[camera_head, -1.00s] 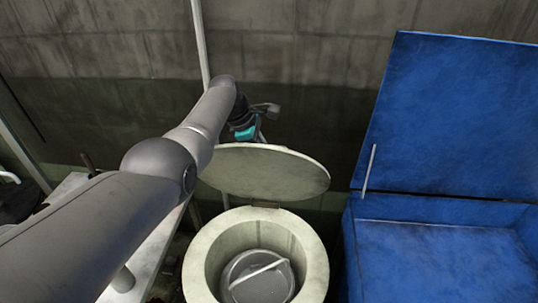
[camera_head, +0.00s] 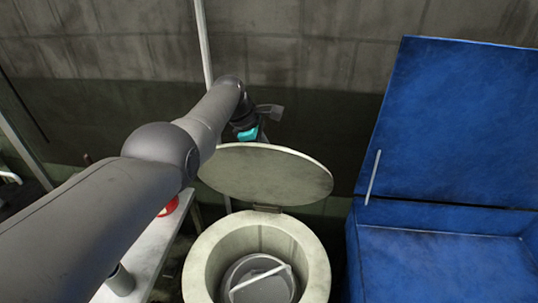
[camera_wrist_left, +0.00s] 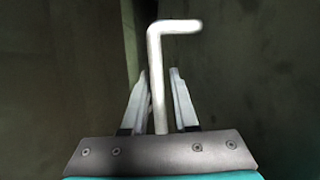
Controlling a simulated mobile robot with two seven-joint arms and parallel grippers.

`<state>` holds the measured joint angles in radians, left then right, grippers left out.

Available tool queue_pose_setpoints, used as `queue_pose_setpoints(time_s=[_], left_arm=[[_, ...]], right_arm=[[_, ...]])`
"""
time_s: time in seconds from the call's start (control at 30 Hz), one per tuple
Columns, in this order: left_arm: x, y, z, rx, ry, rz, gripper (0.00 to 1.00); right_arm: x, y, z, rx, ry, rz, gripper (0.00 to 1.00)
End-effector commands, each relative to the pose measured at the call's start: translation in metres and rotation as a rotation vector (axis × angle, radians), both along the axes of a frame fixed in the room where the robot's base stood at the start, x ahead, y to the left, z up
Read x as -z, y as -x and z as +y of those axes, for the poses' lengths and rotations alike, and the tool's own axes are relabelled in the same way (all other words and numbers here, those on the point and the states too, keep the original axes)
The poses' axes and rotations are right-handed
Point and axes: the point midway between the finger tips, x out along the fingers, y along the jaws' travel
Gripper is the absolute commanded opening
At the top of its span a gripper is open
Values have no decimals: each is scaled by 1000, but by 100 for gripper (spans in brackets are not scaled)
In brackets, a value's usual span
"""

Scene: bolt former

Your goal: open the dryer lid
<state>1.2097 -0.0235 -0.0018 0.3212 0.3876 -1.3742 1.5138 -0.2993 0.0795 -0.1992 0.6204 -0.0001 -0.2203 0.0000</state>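The round pale dryer lid (camera_head: 265,174) stands raised and tilted back on its hinge behind the round dryer (camera_head: 208,262), whose mouth is uncovered. A grey inner drum (camera_head: 262,280) with a light bar across it shows inside. My left gripper (camera_wrist_left: 159,76) is at the far upper edge of the lid in the head view, its fingertips partly hidden. In the left wrist view its fingers stand apart, either side of a white bent rod (camera_wrist_left: 157,80), with small gaps visible. My right gripper is not in view.
A large blue bin (camera_head: 445,262) with its lid (camera_head: 452,120) up stands close on the right. A white table (camera_head: 150,258) with a red object (camera_head: 169,206) is at left, partly behind my left arm. A concrete wall (camera_head: 310,60) rises behind.

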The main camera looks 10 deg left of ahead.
Motion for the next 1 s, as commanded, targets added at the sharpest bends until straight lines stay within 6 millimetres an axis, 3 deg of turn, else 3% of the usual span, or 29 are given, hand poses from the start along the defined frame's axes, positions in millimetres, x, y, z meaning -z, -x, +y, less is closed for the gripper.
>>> queue_pose_setpoints(time_s=[0.27,0.43,0.8,1.0], left_arm=[[-3,-1,0,0,2,-3,27],[-13,0,3,0,2,-3,27],[-53,7,20,-1,1,-5,27],[-81,11,33,-2,1,-7,27]], right_arm=[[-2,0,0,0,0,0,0],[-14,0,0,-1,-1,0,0],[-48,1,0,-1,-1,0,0],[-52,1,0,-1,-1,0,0]])
